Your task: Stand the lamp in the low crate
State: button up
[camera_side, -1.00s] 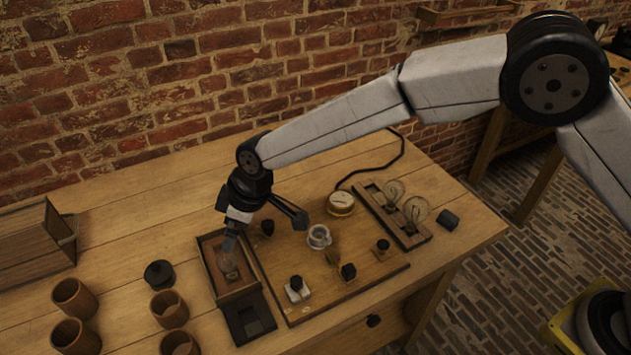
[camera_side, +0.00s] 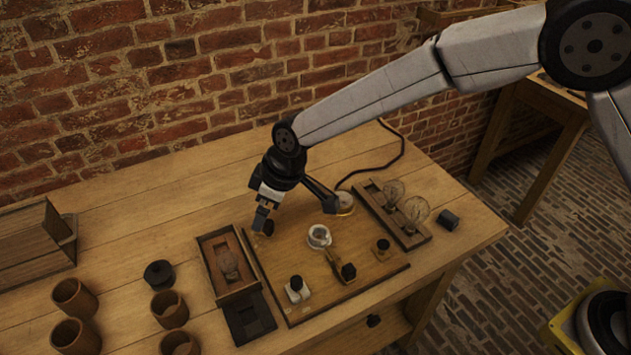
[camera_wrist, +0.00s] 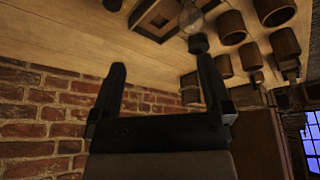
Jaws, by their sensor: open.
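The low crate (camera_side: 206,268) is a shallow wooden box on the table, left of the circuit board. In the wrist view the crate (camera_wrist: 150,32) and the glass globe (camera_wrist: 193,14) show at the top edge. My gripper (camera_side: 261,222) is open and empty, above and to the right of the crate, apart from the lamp. Its two fingers (camera_wrist: 160,85) show spread with nothing between them.
A rack (camera_side: 408,238) holds two more lamps.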

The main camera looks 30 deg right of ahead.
jog(key=s+d+r+m+h, duration=0.1)
jog(key=s+d+r+m, duration=0.15)
jog(key=d, duration=0.85)
jog(key=s+d+m+h, duration=0.1)
jog(key=s+d+m, duration=0.2)
jog(key=s+d, duration=0.5)
jog(key=s+d+m+h, duration=0.1)
jog(key=s+d+m, duration=0.3)
jog(key=s+d, duration=0.4)
jog(key=d, duration=0.5)
jog(key=shift+s+d+f, duration=0.2)
jog(key=shift+s+d, duration=0.15)
